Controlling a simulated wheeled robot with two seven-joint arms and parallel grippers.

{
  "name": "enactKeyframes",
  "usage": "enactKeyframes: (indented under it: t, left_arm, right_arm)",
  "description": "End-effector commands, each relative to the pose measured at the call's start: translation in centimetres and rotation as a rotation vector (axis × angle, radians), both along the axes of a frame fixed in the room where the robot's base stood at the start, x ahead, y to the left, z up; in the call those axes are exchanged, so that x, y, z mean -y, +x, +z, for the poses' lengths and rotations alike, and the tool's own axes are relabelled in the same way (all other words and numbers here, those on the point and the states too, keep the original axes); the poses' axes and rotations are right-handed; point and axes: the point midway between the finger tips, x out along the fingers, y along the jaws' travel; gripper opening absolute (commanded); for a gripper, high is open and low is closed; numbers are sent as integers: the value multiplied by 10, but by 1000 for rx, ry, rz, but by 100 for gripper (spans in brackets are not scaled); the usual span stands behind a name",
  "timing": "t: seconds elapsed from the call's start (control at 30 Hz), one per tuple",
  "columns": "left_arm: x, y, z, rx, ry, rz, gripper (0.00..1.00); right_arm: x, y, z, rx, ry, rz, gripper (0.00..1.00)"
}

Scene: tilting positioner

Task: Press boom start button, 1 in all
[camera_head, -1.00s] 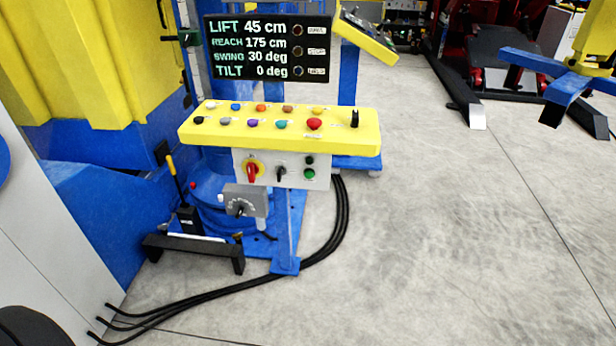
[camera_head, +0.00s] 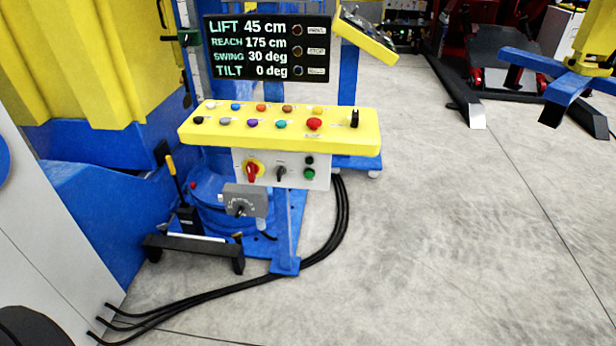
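A yellow control desk (camera_head: 350,138) carries two rows of small coloured buttons, a larger red button (camera_head: 314,124) and a black lever (camera_head: 354,118). Below it is a light grey switch box (camera_head: 268,177) with a red rotary switch on a yellow plate (camera_head: 252,172), a black selector (camera_head: 281,173), a dark button (camera_head: 309,160) and a green button (camera_head: 309,174). The labels are too small to read, so I cannot tell which one is the boom start button. Neither of my grippers is in view.
A display (camera_head: 268,48) above the desk reads lift 45 cm, reach 175 cm, swing 30 deg, tilt 0 deg. A grey box with a dial (camera_head: 244,200) sits lower down. Black cables (camera_head: 339,225) run across the floor. The concrete floor (camera_head: 450,230) to the right is clear.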

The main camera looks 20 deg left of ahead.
Motion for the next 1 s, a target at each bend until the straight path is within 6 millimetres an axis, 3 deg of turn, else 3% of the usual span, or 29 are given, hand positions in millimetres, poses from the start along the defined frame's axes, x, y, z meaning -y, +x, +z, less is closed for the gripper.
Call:
enactKeyframes:
  t: [1.0]
  left_arm:
    - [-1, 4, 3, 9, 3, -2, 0]
  right_arm:
    - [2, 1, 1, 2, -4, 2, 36]
